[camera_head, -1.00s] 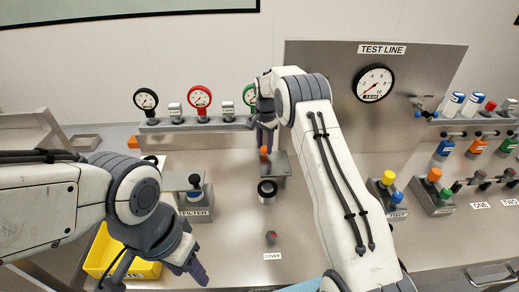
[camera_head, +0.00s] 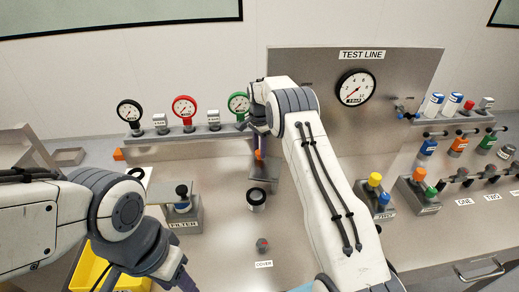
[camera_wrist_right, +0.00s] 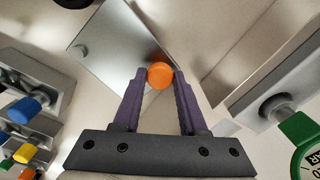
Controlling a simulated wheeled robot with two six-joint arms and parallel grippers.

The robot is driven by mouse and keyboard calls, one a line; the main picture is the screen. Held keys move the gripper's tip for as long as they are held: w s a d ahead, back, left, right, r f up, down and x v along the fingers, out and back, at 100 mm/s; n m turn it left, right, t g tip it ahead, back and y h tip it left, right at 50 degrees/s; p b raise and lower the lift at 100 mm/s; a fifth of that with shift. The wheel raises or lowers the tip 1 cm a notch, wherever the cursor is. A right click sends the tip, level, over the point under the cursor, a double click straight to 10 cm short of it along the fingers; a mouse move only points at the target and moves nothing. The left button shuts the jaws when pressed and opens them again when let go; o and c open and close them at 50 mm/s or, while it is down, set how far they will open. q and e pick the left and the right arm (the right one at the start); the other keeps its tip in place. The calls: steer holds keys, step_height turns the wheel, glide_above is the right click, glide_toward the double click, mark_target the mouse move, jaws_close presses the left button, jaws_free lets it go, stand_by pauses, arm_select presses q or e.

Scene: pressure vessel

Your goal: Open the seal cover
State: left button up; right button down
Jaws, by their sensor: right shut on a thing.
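A grey metal plate (camera_head: 262,178) with an orange knob (camera_head: 258,155) stands mid-bench in the head view; I take it for the seal cover. My right gripper (camera_head: 258,143) reaches it from above, its fingers partly hidden by the wrist. In the right wrist view the purple fingers (camera_wrist_right: 160,88) are shut on the orange knob (camera_wrist_right: 160,75), with the plate (camera_wrist_right: 122,45) beyond. A small red-topped knob (camera_head: 262,244) stands behind a COVER label (camera_head: 264,264). My left gripper (camera_head: 178,277) hangs low at left, its fingertips mostly hidden, holding nothing visible.
Colored valve blocks (camera_head: 375,195) stand right of my right arm.

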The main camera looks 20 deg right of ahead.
steer(key=shift+w+r, duration=0.1)
steer(key=shift+c, duration=2.3)
jaws_free()
steer(key=shift+r, duration=0.2)
step_height(320, 180, up, 10)
steer(key=b, duration=0.2)
